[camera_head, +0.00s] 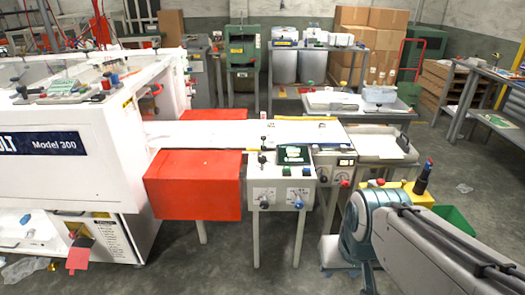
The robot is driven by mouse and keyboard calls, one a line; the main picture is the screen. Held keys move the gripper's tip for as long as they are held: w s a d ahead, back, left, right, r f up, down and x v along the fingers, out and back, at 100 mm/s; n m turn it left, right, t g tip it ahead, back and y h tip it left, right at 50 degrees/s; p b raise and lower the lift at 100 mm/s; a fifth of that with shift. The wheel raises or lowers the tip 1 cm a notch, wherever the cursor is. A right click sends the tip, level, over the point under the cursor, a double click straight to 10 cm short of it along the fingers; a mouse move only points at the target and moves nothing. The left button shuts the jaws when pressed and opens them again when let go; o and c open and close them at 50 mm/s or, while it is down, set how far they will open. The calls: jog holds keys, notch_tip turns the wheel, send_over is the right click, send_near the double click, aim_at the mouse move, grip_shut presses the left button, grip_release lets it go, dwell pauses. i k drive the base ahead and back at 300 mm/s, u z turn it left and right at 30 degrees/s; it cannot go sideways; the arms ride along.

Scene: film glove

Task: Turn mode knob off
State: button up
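A grey-white control box (281,190) stands at the end of the machine's bed, in the middle of the head view. A red knob (345,183) sits on the neighbouring panel to the right. Labels are too small to read, so I cannot tell which one is the mode knob or how it is set. My arm reaches in from the lower right, right of these panels. My gripper does not show.
The white machine marked Model 300 (55,146) fills the left, with a red box-like section (195,183) beside the control box. A yellow box (408,194) and a green bin (455,221) stand behind my arm. Floor (225,265) in front of the panel is clear.

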aim_at(261, 160)
jog(key=u, duration=0.5)
jog(key=i, duration=1.9)
jog(key=z, duration=0.5)
